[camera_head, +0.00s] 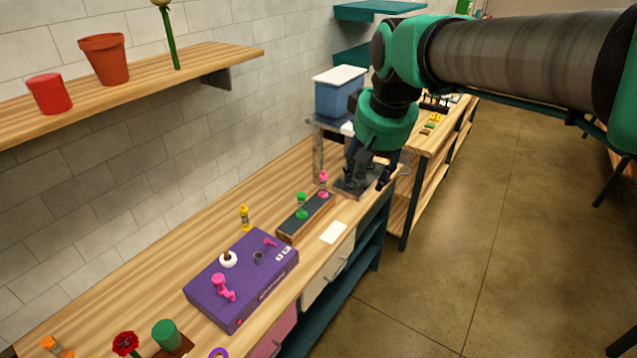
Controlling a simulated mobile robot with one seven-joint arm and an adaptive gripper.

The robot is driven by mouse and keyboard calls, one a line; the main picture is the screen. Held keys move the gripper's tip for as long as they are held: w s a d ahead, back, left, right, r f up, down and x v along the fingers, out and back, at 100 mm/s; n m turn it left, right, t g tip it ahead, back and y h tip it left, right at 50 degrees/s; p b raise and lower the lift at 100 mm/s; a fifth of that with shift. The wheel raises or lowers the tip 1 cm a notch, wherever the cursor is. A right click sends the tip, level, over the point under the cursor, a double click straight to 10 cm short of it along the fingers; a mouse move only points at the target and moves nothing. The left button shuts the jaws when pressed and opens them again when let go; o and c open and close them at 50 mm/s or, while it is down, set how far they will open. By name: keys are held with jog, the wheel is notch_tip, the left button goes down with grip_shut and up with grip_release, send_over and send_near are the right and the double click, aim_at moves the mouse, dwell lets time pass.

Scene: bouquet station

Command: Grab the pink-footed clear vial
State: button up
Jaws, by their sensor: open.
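A small vial with pink ends (323,186) and a paler middle stands upright at the far end of a long dark rack (290,226) on the wooden bench. A green-ended vial (302,206) stands nearer on the same rack. My gripper (368,183) points down to the right of the pink-ended vial, over a dark grey tray or plate (350,190). It is open and apart from the vial. I see nothing between the fingers, though the view is small.
A purple box (238,305) with pink pieces and a white ring sits nearer on the bench. A yellow-ended vial (244,218) stands behind it. A white card (333,232) lies by the front edge. A blue bin (339,95) stands on a raised stand behind my gripper.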

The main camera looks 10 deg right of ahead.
jog(key=w+g+p, duration=0.1)
jog(key=w+p, duration=0.2)
jog(key=w, duration=1.3)
jog(key=n+g+p, duration=0.2)
jog(key=g+p, duration=0.1)
jog(key=p, duration=0.5)
send_over(324, 172)
notch_tip(324, 172, down, 26)
jog(key=shift+r, duration=0.2)
jog(key=shift+w+f, duration=0.1)
jog(key=shift+f, duration=0.25)
jog(key=shift+f, duration=4.3)
